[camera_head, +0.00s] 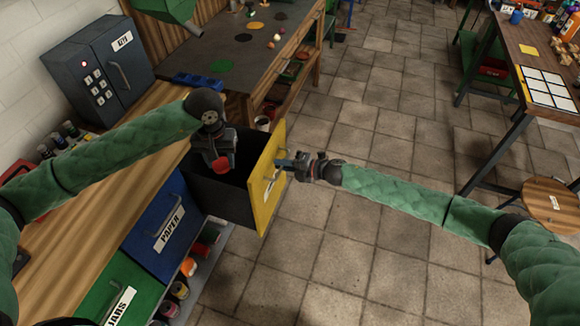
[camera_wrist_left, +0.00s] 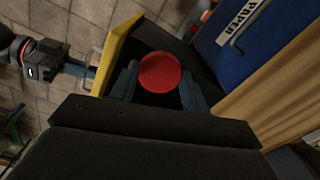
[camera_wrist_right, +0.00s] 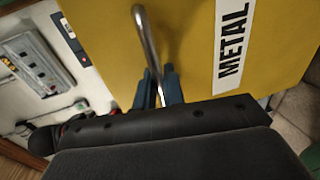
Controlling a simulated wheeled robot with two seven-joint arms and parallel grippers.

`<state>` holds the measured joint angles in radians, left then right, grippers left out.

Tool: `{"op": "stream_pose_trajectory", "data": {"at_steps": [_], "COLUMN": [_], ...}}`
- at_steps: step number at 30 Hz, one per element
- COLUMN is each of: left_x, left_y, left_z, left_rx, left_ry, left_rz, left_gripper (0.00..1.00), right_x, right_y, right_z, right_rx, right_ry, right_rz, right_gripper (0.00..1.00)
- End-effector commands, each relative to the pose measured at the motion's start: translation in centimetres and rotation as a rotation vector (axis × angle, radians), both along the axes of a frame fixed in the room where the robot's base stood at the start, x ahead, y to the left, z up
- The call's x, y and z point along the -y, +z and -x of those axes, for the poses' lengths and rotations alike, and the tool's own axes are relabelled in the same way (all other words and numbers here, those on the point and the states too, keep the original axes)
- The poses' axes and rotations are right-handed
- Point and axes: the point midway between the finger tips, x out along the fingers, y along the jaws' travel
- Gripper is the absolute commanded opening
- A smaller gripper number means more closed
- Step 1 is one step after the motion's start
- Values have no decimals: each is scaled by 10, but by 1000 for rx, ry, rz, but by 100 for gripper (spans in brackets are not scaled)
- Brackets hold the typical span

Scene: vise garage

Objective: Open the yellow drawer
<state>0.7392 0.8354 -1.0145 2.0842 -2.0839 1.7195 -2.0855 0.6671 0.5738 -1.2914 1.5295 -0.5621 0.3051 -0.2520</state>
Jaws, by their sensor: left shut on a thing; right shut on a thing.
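The yellow drawer (camera_head: 268,180) stands pulled out from the cabinet, its dark inside showing behind the yellow front. In the right wrist view its front (camera_wrist_right: 185,50) bears a "METAL" label and a metal handle (camera_wrist_right: 148,50). My right gripper (camera_head: 287,167) is shut on this handle, and its fingers also show in the right wrist view (camera_wrist_right: 160,88). My left gripper (camera_head: 222,160) is over the open drawer, shut on a red round object (camera_wrist_left: 160,72). The object also shows in the head view (camera_head: 221,164).
A blue "PAPER" drawer (camera_head: 163,225) and a green "JARS" drawer (camera_head: 120,290) are beside it, both shut. A dark safe (camera_head: 98,72) stands on the wooden counter (camera_head: 75,240). A workbench (camera_head: 250,55) is behind. Tiled floor (camera_head: 380,270) lies open to the right.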

Motion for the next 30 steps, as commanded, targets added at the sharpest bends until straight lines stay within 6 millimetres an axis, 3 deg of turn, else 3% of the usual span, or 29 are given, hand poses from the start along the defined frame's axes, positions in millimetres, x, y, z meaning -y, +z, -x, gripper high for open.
{"op": "stream_pose_trajectory", "data": {"at_steps": [6,7,10,20,30], "left_x": [0,0,0,0,0], "left_y": [0,0,0,-1,-15], "left_z": [0,0,0,0,0], "left_rx": [0,0,0,0,0], "left_ry": [0,0,0,0,0], "left_rz": [0,0,0,0,0], "left_gripper": [26,26,26,26,26], "right_x": [2,2,1,4,43], "right_y": [-1,-1,-1,-1,4], "right_z": [0,0,0,0,13], "right_rx": [0,0,0,0,-1], "right_ry": [-1,-1,-1,-1,-2], "right_rz": [2,2,2,2,3], "right_gripper": [0,13,29,29,29]}}
